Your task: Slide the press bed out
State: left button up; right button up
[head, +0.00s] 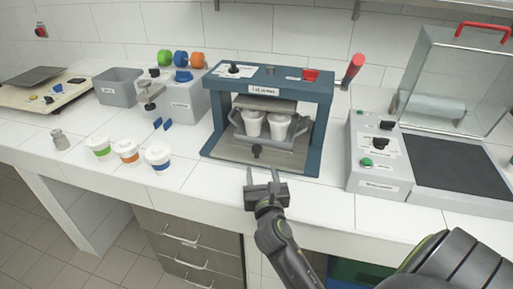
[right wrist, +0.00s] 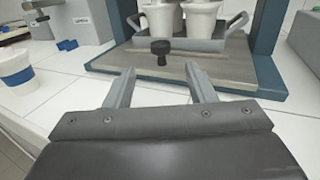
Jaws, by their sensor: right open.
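The press (head: 267,72) is a blue frame with a red button and a red-handled lever (head: 351,70) on its right. Its grey bed (head: 270,142) sits inside the frame and carries two white cups (head: 253,124). A black knob (head: 257,152) stands at the bed's front; it also shows in the right wrist view (right wrist: 161,50). My right gripper (head: 262,174) is open and empty, in front of the press base. In the right wrist view its fingers (right wrist: 158,75) point at the knob, apart from it, with the knob between their lines. My left gripper is not in view.
Three cups with green, orange and blue bands (head: 128,152) stand left of the press. A grey machine with a clear hood (head: 455,85) stands to the right. A grey bin (head: 118,87) is at the back left. The counter's front edge (head: 200,218) is near my arm.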

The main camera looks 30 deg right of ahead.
aim_at(257, 151)
jog(key=x, duration=1.2)
jog(key=shift+f, duration=0.1)
grip_shut()
